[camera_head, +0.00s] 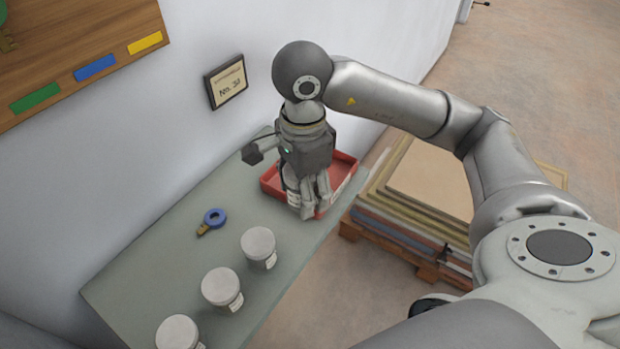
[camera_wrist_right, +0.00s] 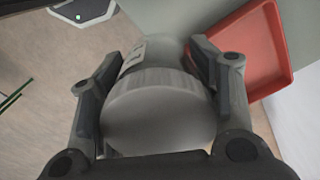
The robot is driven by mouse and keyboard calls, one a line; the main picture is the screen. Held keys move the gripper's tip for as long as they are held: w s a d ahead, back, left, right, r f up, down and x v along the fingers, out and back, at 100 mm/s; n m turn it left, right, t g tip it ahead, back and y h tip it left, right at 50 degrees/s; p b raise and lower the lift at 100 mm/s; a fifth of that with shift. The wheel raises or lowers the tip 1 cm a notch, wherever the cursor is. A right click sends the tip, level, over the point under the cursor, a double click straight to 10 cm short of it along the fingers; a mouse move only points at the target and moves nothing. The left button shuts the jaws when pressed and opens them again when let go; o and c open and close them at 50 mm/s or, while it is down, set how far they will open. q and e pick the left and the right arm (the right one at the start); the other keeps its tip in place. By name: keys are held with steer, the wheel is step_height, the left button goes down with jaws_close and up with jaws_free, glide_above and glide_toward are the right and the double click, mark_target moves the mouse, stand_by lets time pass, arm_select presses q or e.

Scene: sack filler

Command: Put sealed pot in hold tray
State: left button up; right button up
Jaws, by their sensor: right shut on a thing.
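My right gripper (camera_head: 308,203) points down over the near left part of the red tray (camera_head: 342,170). It is shut on a pot with a pale grey lid (camera_wrist_right: 158,118), which lies between both fingers in the right wrist view. A label shows on the pot's side there. The fingers hide most of this pot in the head view. The red tray also shows in the right wrist view (camera_wrist_right: 262,50), beside the pot; I cannot tell whether the pot touches it. My left gripper is not in view.
Three lidded pots stand on the grey-green table (camera_head: 165,245): one near the tray (camera_head: 258,243), one in the middle (camera_head: 221,287), one at the front (camera_head: 178,333). A blue ring-shaped item (camera_head: 214,217) lies behind them. Stacked boards (camera_head: 430,185) stand right of the table.

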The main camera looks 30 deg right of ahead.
steer(key=shift+d+r+m, duration=0.1)
steer(key=shift+d+m, duration=0.1)
steer(key=shift+m, duration=0.5)
steer(key=w+d+f+p, duration=0.1)
steer(key=w+d+f, duration=0.1)
steer(key=w+f, duration=0.1)
steer(key=w+d+f+p, duration=0.1)
steer(key=w+d+f, duration=0.1)
steer(key=w+f, duration=0.1)
steer(key=w+d+f+p, duration=0.1)
steer(key=w+d+f, duration=0.2)
steer(key=w, duration=0.2)
steer(key=shift+w, duration=0.2)
steer(key=shift+w+d+f+p, duration=0.2)
steer(key=shift+w+f+p, duration=0.1)
steer(key=shift+f, duration=0.2)
step_height(320, 180, down, 2)
steer(key=shift+s+f+p, duration=0.1)
steer(key=shift+p, duration=0.65)
steer(key=shift+f, duration=0.25)
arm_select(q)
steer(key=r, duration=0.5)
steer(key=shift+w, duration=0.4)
arm_select(e)
steer(key=shift+f, duration=0.1)
